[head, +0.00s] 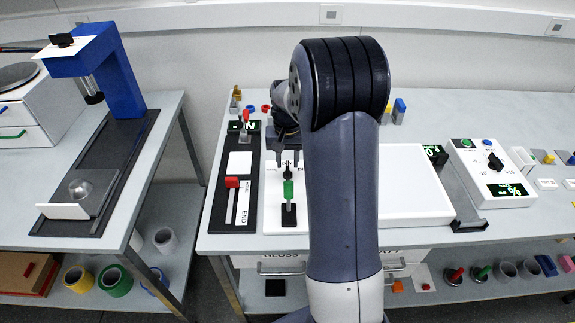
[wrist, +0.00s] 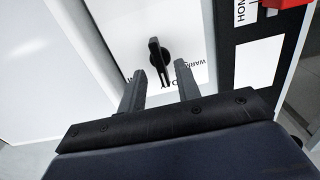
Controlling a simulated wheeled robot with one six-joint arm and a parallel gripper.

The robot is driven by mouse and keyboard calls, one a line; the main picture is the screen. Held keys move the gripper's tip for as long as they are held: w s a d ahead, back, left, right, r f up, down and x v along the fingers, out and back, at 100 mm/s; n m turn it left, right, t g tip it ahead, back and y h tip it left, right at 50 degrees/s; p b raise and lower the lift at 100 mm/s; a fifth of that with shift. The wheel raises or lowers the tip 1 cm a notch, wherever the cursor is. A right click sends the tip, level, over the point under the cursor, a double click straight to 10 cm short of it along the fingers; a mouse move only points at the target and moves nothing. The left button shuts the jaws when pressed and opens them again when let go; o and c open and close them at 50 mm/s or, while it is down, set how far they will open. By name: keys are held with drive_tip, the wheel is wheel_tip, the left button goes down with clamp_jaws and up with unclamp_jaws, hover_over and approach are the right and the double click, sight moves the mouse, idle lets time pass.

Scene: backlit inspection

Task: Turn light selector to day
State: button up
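The light selector (wrist: 158,52) is a black rotary knob with a raised bar on a white panel (wrist: 120,20), seen in the wrist view. The bar runs roughly up and down the picture. A "WARM" label (wrist: 196,65) is to its right, and a partly hidden label that seems to read "DAY" (wrist: 168,84) lies below it, between my fingers. My gripper (wrist: 161,70) is open, with one finger on each side of the knob's lower end; I cannot tell whether they touch it. In the head view my gripper (head: 285,155) is over the white panel, partly covered by my arm.
A black panel with a red-handled slider (head: 231,183) stands left of the white panel. A green-handled part (head: 288,190) stands close in front of my gripper. A large white light plate (head: 415,185) is to the right, then a control box with a dial (head: 494,162).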

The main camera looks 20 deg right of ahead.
sight(288, 168)
wheel_tip(288, 168, up, 8)
drive_tip(key=shift+r, duration=0.2)
drive_tip(key=shift+f, duration=0.1)
wheel_tip(288, 168, down, 11)
drive_tip(key=shift+r, duration=0.15)
idle(0.5)
drive_tip(key=shift+r, duration=0.1)
